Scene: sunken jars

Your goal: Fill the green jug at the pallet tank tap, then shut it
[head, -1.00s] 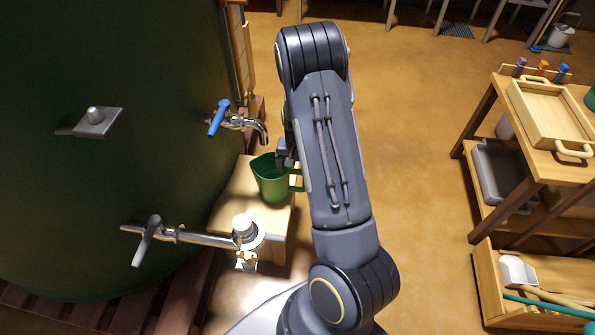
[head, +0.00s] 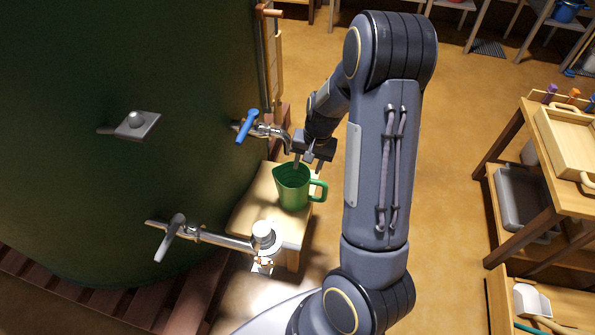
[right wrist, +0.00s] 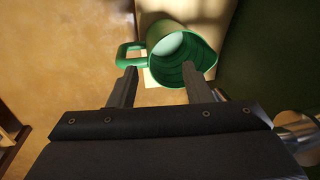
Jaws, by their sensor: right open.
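The green jug (head: 292,187) stands upright on a small wooden stand (head: 250,204), its handle to the right. The tap with the blue lever (head: 247,126) comes out of the big dark green tank (head: 90,70), its spout just above the jug's left rim. I see no stream from it. My right gripper (head: 307,163) is open and empty, above the jug's far rim. In the right wrist view the jug (right wrist: 178,55) lies beyond the open fingers (right wrist: 160,74), handle to the left. I cannot tell what the pale patch inside it is. My left gripper is out of view.
A second metal tap with a grey lever (head: 170,238) and white cap juts out in front of the stand. Reddish pallet slats (head: 120,300) lie under the tank. A wooden shelf unit (head: 548,205) stands right; the floor between is clear.

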